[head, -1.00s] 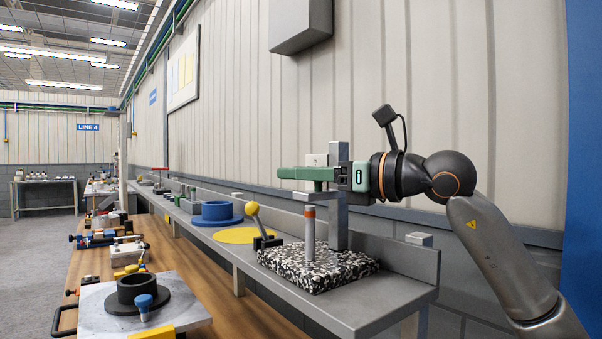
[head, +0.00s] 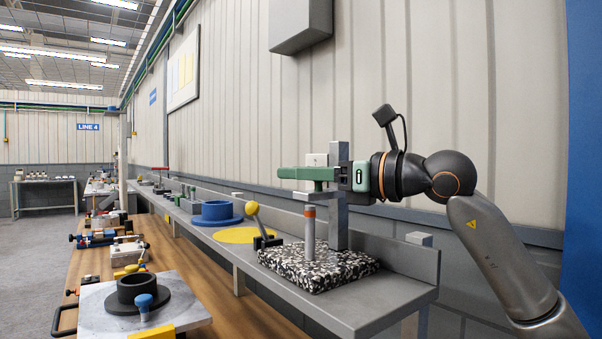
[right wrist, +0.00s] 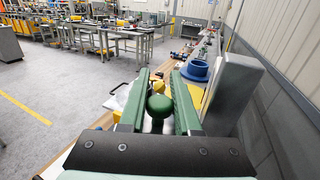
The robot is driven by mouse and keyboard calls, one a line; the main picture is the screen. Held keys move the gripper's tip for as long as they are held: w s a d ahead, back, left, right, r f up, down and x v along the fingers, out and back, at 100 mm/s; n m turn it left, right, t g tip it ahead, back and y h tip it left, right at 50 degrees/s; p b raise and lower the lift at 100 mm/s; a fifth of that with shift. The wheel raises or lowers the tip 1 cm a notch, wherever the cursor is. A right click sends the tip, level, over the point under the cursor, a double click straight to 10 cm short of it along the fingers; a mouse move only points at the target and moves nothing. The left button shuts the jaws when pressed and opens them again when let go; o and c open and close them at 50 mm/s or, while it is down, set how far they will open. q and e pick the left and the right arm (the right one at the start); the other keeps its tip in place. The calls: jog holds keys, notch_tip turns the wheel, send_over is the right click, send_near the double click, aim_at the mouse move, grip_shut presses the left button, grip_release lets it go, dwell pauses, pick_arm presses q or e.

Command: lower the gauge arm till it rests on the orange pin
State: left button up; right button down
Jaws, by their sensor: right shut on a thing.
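The gauge stands on a black-and-white speckled base (head: 318,268) on the grey shelf. A grey post (head: 338,225) rises from the base, and the short grey gauge arm (head: 312,196) reaches out from it. The pin (head: 309,232), grey with an orange top, stands upright under the arm. A small gap shows between arm and pin top. My right gripper (head: 288,173), with green fingers, is shut on the green knob above the arm. The knob (right wrist: 158,106) shows between the fingers in the right wrist view. My left gripper is not in view.
A yellow-ball lever (head: 252,209), a yellow disc (head: 247,236) and a blue ring (head: 217,211) stand left along the shelf. A wooden bench (head: 225,300) with fixtures lies in front. The wall (head: 440,80) is close behind the post.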

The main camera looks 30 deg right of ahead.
dwell(0.4)
jog(key=shift+f+b, duration=0.35)
jog(key=shift+f, duration=0.25)
jog(key=c, duration=0.9)
grip_release()
jog(key=shift+s, duration=0.1)
jog(key=b+v, duration=0.2)
jog(key=v, duration=1)
jog(key=shift+s+b, duration=0.15)
jog(key=shift+b, duration=0.2)
